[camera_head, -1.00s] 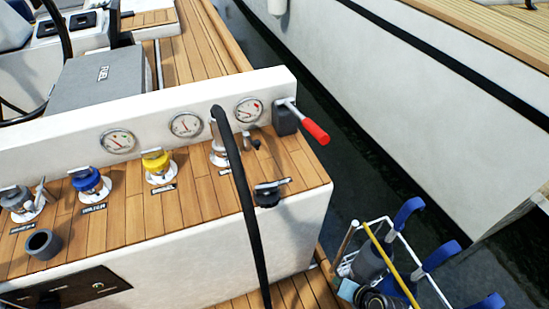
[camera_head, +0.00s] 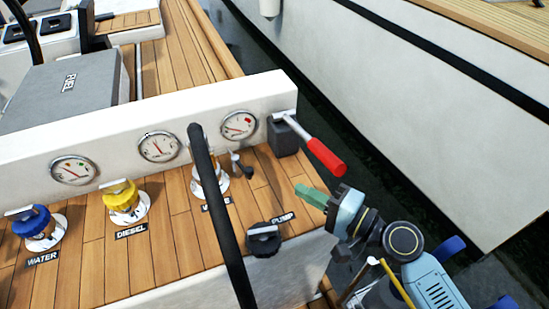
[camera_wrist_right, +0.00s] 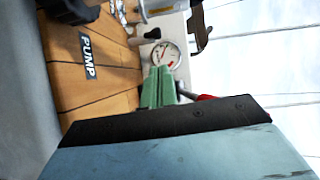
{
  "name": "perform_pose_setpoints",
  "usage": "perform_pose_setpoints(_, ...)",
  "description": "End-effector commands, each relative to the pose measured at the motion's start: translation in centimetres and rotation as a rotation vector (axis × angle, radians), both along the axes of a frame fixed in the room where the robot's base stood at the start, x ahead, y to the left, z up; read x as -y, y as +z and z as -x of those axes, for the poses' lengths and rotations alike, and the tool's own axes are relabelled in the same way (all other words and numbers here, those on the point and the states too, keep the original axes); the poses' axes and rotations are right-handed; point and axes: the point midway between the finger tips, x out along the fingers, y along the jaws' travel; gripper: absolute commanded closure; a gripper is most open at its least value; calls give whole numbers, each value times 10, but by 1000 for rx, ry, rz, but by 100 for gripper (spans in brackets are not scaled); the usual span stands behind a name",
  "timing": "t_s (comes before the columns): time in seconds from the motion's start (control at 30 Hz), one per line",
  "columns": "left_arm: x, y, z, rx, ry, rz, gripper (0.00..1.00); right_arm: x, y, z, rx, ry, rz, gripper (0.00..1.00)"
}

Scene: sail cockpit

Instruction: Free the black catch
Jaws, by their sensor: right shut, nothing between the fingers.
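A small black lever (camera_head: 241,165), which looks like the black catch, sits beside a silver deck fitting (camera_head: 208,180) under the rightmost gauge. A black-capped knob (camera_head: 264,240) stands nearer, by the PUMP label (camera_head: 283,217). I cannot tell for sure which of the two is the catch. My right gripper (camera_head: 312,195) has green fingers, shut and empty, over the console's right edge, to the right of both. In the right wrist view its fingers (camera_wrist_right: 158,88) point toward the gauge. A thick black hose rises in front of the fitting and hides part of it. My left gripper is not in view.
A red-handled lever (camera_head: 326,157) on a dark block juts over the console's right edge, just above my right gripper. The black hose (camera_head: 223,215) crosses the console. Yellow (camera_head: 121,198) and blue (camera_head: 35,222) caps stand at the left. A basket with tools lies below right.

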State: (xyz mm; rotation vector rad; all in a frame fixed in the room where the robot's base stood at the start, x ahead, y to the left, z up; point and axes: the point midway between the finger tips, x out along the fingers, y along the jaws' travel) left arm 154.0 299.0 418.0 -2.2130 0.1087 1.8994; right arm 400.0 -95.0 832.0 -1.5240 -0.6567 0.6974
Motion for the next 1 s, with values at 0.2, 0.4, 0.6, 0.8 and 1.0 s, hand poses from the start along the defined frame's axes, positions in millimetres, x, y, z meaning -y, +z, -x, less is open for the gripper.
perform_pose_setpoints(0.2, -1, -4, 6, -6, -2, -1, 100, -21, 0, -18, 2, 0, -2, 100)
perform_pose_setpoints(0.4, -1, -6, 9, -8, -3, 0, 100, -49, -2, -43, 1, -1, -2, 100)
perform_pose_setpoints(0.6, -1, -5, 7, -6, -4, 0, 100, -68, -5, -60, 0, -2, 0, 100)
perform_pose_setpoints(0.8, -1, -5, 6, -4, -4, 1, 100, -75, -5, -65, -1, -1, 1, 100)
perform_pose_setpoints(1.0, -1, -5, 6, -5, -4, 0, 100, -75, -5, -65, 0, -1, 2, 100)
